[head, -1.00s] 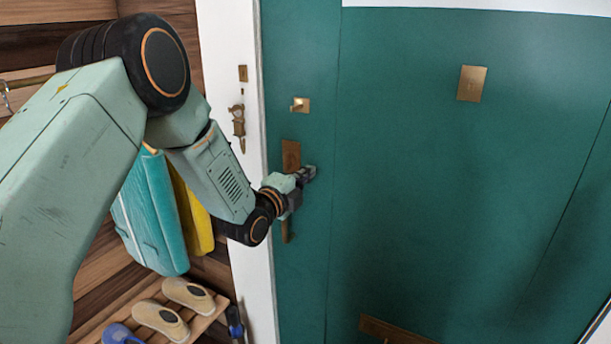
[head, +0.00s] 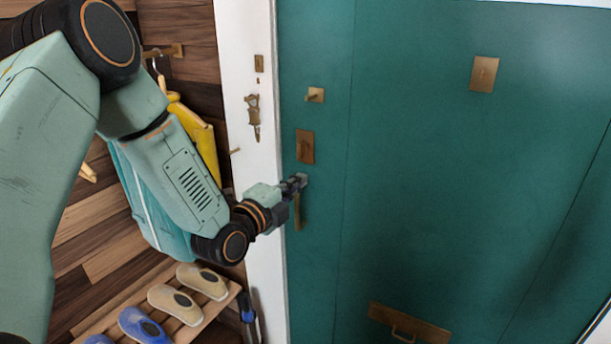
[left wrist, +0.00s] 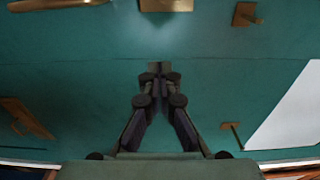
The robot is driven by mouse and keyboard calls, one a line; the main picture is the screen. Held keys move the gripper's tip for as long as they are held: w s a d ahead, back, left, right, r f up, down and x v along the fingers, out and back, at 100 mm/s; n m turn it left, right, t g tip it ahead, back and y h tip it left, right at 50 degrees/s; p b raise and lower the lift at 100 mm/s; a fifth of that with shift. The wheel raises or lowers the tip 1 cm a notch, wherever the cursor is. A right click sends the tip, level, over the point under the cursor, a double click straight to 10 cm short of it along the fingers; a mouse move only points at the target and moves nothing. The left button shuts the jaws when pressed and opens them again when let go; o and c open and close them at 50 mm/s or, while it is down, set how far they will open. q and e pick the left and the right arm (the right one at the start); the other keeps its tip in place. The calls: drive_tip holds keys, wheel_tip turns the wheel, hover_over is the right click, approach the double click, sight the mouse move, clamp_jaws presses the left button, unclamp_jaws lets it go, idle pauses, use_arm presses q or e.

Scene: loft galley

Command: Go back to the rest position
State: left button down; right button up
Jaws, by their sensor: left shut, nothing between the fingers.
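My left arm comes in from the left in the head view. Its gripper (head: 300,181) is shut and empty, in front of the teal door (head: 430,180), close to the brass door handle (head: 298,210) and just below the brass lock plate (head: 305,147). I cannot tell from the head view whether it touches the door. In the left wrist view the two fingertips (left wrist: 157,76) meet with nothing between them, and brass fittings show around them on the teal door. My right gripper is not in view.
A white door frame (head: 247,180) stands beside the door. Left of it, a yellow garment (head: 195,135) and a turquoise one (head: 150,215) hang by the wood wall. A slatted rack (head: 200,305) holds several shoes below. A brass flap with a pull (head: 410,325) is low on the door.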

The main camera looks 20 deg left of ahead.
use_arm(q)
drive_tip(key=s+d+f+n+g+y+b, duration=0.15)
drive_tip(key=s+f+n+g, duration=0.25)
drive_tip(key=s+f+n, duration=0.55)
drive_tip(key=s+d+f+n+g+b, duration=0.15)
drive_tip(key=s+f+n+g, duration=0.45)
drive_tip(key=f, duration=0.6)
drive_tip(key=s+d+f+n+g+b, duration=0.1)
drive_tip(key=s+f+g, duration=0.3)
drive_tip(key=s+f, duration=0.5)
drive_tip(key=s+d+f+n+g+b, duration=0.2)
drive_tip(key=s+f, duration=0.7)
drive_tip(key=s, duration=0.8)
drive_tip(key=shift+n+g+y+b, duration=0.35)
drive_tip(key=shift+n+g+b, duration=0.45)
drive_tip(key=shift+b, duration=0.45)
drive_tip(key=shift+w, duration=0.15)
